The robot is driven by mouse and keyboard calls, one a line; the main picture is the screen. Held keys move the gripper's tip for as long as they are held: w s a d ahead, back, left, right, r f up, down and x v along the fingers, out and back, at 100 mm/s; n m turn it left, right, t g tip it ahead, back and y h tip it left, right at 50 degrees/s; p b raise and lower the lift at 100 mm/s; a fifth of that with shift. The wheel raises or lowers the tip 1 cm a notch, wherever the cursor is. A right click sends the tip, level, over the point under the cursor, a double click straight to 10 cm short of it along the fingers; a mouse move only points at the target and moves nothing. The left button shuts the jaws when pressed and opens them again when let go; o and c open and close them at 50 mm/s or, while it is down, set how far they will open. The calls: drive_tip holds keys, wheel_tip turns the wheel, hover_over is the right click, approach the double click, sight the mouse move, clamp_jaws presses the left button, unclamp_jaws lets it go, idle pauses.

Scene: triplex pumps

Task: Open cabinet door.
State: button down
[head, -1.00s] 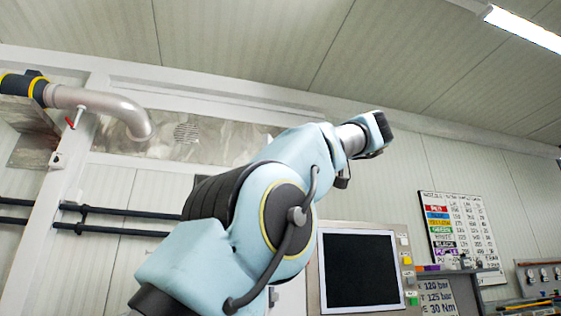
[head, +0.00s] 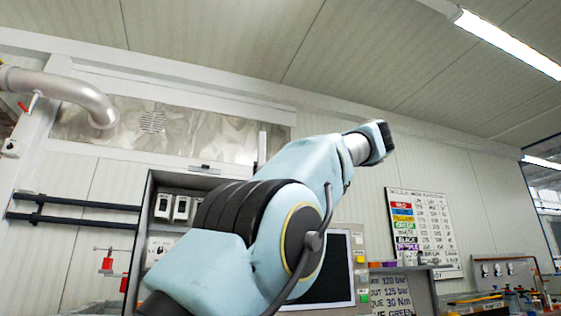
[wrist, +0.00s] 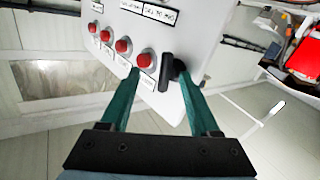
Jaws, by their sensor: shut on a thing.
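In the wrist view, the cabinet door (wrist: 205,30) is a pale grey panel with a row of red buttons and labels, seen tilted. Its black handle (wrist: 166,72) lies between the teal fingers of my gripper (wrist: 160,78), which is shut on it. In the head view, the grey cabinet (head: 147,195) shows open on its left part, with switches and devices inside. A thin pale upright strip above it may be the door's edge. My arm hides much of the cabinet front, and my gripper does not show there.
A dark screen (head: 326,285) is right of the opening. A colour-coded board (head: 425,232) hangs on the wall. A large pipe (head: 70,90) and dark rails (head: 75,222) are at the left. A red object (wrist: 302,55) shows at the wrist view's right edge.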

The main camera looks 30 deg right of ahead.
drive_tip(key=shift+w+d+f+m, duration=0.2)
drive_tip(key=shift+w+d+m, duration=0.15)
drive_tip(key=shift+d, duration=0.25)
drive_tip(key=c, duration=0.6)
unclamp_jaws()
drive_tip(key=shift+c, duration=0.2)
drive_tip(key=shift+w+f, duration=0.15)
drive_tip(key=shift+w, duration=0.2)
drive_tip(key=shift+c, duration=0.2)
drive_tip(key=a+p+v, duration=0.1)
drive_tip(key=p+v, duration=0.1)
drive_tip(key=v, duration=0.9)
drive_tip(key=shift+s+r, duration=0.2)
drive_tip(key=shift+r, duration=0.1)
